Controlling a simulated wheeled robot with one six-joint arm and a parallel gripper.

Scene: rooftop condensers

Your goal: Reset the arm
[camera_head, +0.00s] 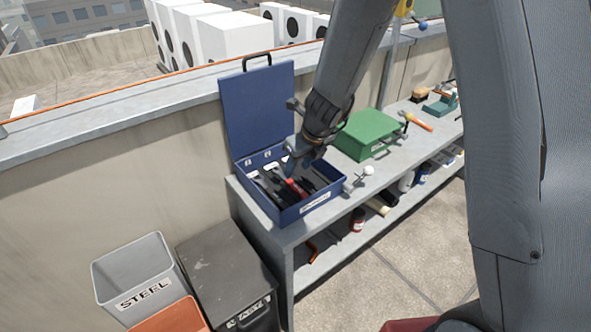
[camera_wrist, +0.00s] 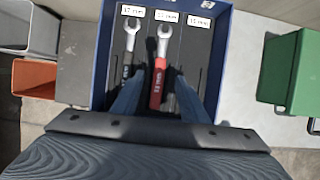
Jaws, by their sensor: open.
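My arm reaches down from the top of the head view, and my gripper (camera_head: 298,172) is over the open blue toolbox (camera_head: 283,217) on the bench. In the wrist view my gripper (camera_wrist: 164,95) is open, its two blurred fingers on either side of a red-handled wrench (camera_wrist: 158,85). The wrench lies in the middle slot of the toolbox (camera_wrist: 98,75). A black-handled wrench (camera_wrist: 131,45) lies in the left slot, and the right slot looks empty. I cannot tell how far the fingertips are from the wrench.
The toolbox lid (camera_head: 258,107) stands open behind. A closed green box (camera_head: 365,137) sits to the right on the grey bench (camera_head: 345,195). A hammer-like tool (camera_head: 418,122) lies farther right. Bins, including a STEEL one (camera_head: 130,270), stand at lower left. A parapet wall (camera_head: 100,110) runs behind.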

